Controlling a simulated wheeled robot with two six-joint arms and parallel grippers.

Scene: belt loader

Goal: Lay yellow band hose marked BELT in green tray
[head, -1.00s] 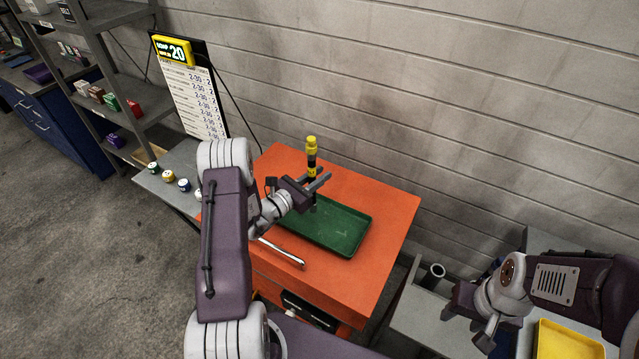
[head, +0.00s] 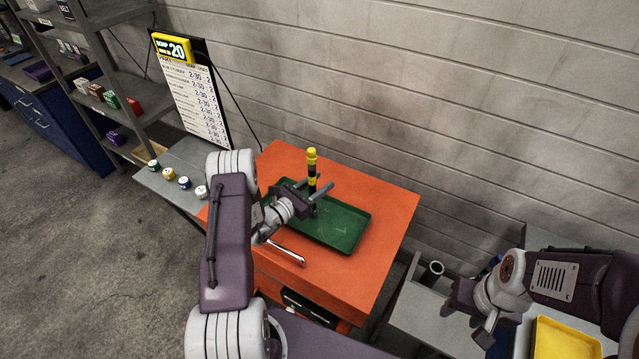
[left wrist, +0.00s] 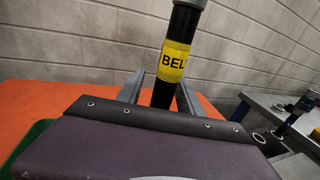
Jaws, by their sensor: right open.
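The hose, black with yellow bands (head: 312,154), is upright over the green tray (head: 345,232). Whether the hose's lower end touches the tray is hard to tell. The tray lies on the orange top, partly hidden by my left arm. My right gripper (head: 487,335) is open and empty at the lower right, away from the tray.
A metal bar (head: 285,252) lies on the orange cabinet top (head: 385,205) before the tray. Small round-capped pieces (head: 184,183) stand on a grey shelf at left. A sign board (head: 195,105) stands behind. A yellow tray (head: 568,342) and a grey bin (head: 425,300) are at right.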

